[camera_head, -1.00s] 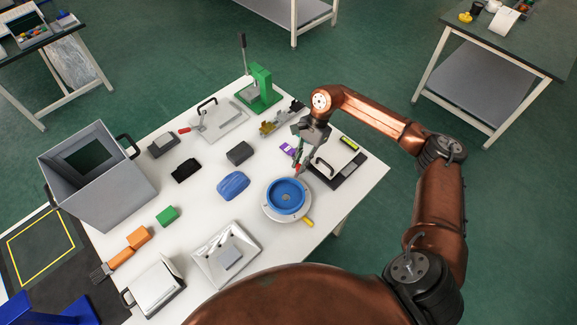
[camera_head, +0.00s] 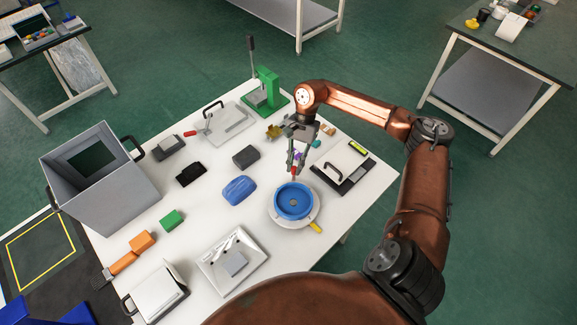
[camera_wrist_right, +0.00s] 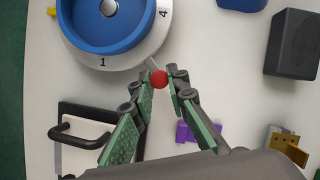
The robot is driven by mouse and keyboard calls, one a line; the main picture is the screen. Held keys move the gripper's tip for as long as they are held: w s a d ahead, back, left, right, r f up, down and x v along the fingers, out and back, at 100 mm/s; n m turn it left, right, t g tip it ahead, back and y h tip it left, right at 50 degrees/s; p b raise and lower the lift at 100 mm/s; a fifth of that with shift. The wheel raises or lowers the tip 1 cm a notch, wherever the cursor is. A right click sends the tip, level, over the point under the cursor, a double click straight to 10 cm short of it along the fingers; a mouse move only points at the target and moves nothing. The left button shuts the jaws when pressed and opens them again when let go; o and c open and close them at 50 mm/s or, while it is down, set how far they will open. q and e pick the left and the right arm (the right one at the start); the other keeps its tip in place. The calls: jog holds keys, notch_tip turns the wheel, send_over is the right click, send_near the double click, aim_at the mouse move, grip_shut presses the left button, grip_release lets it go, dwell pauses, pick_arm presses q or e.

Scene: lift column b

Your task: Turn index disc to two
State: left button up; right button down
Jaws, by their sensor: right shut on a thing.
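The index disc is a blue dished wheel (camera_head: 294,203) on a pale round plate; it also shows in the right wrist view (camera_wrist_right: 105,25). The numerals 1 and 4 read on its pale rim in that view. A yellow pointer (camera_head: 315,227) sits at its front right edge; I cannot tell which numeral it meets. A red knob (camera_wrist_right: 159,79) on a short pin stands out from the rim near the 4. My right gripper (camera_head: 293,168) reaches down at the disc's far side, its fingertips closed around the knob (camera_head: 293,172). My left gripper is out of view.
A black-and-white plate with a handle (camera_head: 347,172) lies right of the disc. A blue rounded block (camera_head: 239,190) lies to its left, a white tilted panel (camera_head: 233,260) in front. A purple piece (camera_wrist_right: 201,131) lies near the gripper. A grey bin (camera_head: 105,175) stands far left.

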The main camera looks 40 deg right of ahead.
jog(key=shift+a+f, duration=0.15)
dwell(0.3)
jog(key=c, duration=1.9)
grip_release()
jog(key=shift+w+r, duration=0.1)
jog(key=shift+r, duration=0.2)
jog(key=v, duration=1.1)
jog(key=shift+w+d+r, duration=0.1)
jog(key=shift+d+r, duration=0.15)
